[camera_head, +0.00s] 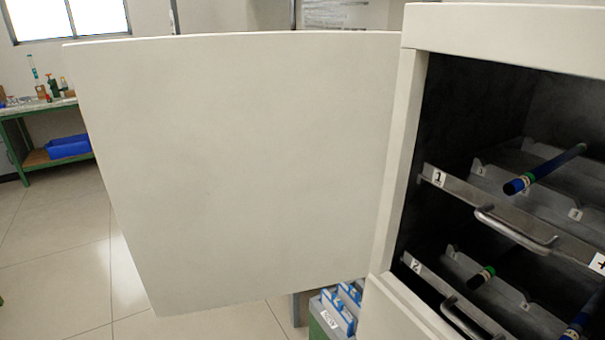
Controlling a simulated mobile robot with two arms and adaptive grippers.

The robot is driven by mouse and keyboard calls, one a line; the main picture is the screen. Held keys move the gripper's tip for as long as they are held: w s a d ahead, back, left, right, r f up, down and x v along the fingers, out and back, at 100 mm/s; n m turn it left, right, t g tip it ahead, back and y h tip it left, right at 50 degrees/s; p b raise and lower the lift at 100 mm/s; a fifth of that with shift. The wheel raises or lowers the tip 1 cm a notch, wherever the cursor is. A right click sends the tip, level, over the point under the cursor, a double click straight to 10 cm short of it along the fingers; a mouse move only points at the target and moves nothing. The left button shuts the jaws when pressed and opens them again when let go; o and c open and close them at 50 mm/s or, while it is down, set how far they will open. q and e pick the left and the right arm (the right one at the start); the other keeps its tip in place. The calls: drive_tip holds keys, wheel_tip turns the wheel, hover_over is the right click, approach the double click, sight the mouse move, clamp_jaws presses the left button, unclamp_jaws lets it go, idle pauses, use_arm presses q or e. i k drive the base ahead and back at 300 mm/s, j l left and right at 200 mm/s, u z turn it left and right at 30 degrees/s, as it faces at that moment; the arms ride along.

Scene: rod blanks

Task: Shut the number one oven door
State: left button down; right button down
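A white oven (408,165) stands at the right with its chamber open to view. Its large white door (235,165) is swung wide open to the left, hinged at the oven's left front edge. Inside is an upper tray (465,193) labelled 1, with a metal handle (515,230) and a dark blue rod (545,168) on it. Below it is a tray (425,275) labelled 2, with its own handle and rods partly in view. No number for the oven itself is visible. Neither of my grippers is in view.
A green bench (22,150) with bottles on top and a blue bin (70,146) on its lower shelf stands at the far left. Blue and white boxes (338,308) sit low below the door's right end. Tiled floor at the left is clear.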

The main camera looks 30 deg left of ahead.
sight(237, 168)
drive_tip(key=j+z, duration=0.15)
drive_tip(key=j, duration=0.3)
drive_tip(key=k+j+z, duration=0.1)
drive_tip(key=j, duration=0.3)
drive_tip(key=k+j+z, duration=0.15)
drive_tip(key=j, duration=0.25)
drive_tip(key=k+j+z, duration=0.15)
drive_tip(key=j, duration=0.25)
drive_tip(key=k+j+z, duration=0.15)
drive_tip(key=j, duration=0.25)
drive_tip(key=j+z, duration=0.25)
drive_tip(key=j, duration=0.2)
drive_tip(key=j+z, duration=0.25)
drive_tip(key=j, duration=0.2)
drive_tip(key=k+j+z, duration=0.2)
drive_tip(key=j, duration=0.25)
drive_tip(key=j+z, duration=0.25)
drive_tip(key=j, duration=0.15)
drive_tip(key=i+j+z, duration=0.15)
drive_tip(key=j, duration=0.2)
drive_tip(key=i+j+z, duration=0.3)
drive_tip(key=j, duration=0.45)
drive_tip(key=k+j+z, duration=0.15)
drive_tip(key=k+j, duration=0.15)
drive_tip(key=j, duration=0.1)
